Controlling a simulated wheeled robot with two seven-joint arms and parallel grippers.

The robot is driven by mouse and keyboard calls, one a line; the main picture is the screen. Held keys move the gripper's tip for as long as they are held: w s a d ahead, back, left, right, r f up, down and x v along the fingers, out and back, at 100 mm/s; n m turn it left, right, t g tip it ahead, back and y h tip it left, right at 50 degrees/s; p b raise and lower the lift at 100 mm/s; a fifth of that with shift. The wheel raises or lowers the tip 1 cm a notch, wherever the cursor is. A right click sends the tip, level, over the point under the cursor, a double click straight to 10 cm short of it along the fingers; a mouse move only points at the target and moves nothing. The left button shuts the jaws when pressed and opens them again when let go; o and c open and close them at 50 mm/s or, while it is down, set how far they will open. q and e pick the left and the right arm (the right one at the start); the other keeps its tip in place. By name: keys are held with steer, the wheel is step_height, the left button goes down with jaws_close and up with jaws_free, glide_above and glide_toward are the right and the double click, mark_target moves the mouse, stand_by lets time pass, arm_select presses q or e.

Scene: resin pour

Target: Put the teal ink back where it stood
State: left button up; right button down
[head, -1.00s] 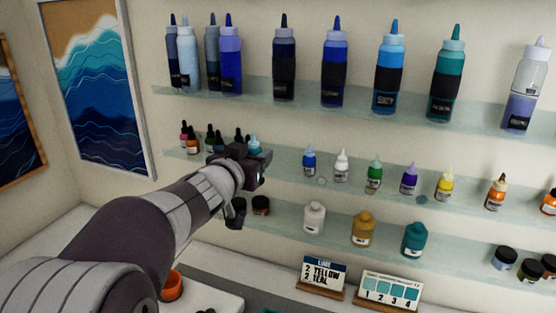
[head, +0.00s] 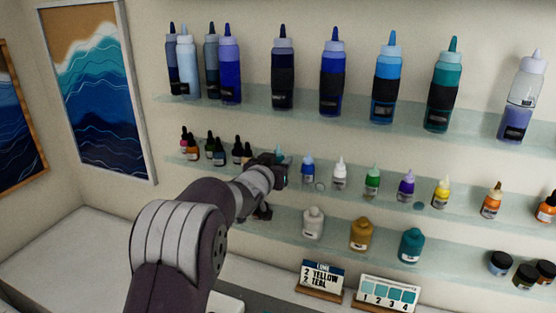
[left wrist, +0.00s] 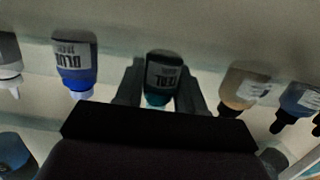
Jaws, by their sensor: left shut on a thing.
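The teal ink (left wrist: 162,77) is a small dark bottle with a teal cap and a white label, seen upside down in the left wrist view. My left gripper (left wrist: 160,92) is shut on it, one finger on each side. In the head view the left gripper (head: 280,172) is at the middle shelf (head: 335,187), just left of the blue ink (head: 307,169). Only a bit of the teal ink (head: 280,153) shows above the gripper there. Whether its base touches the shelf is hidden. My right gripper is out of view.
A pale ring (head: 320,187) and a teal spot (head: 418,206) mark the middle shelf. White (head: 340,177), green (head: 372,184), violet (head: 406,188) and yellow (head: 441,195) inks stand to the right. Dropper bottles (head: 219,155) stand left. Tall bottles line the upper shelf (head: 260,97).

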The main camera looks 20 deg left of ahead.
arm_select(q)
steer(key=shift+f+b, duration=0.35)
steer(key=shift+b, duration=0.1)
steer(key=o, duration=1)
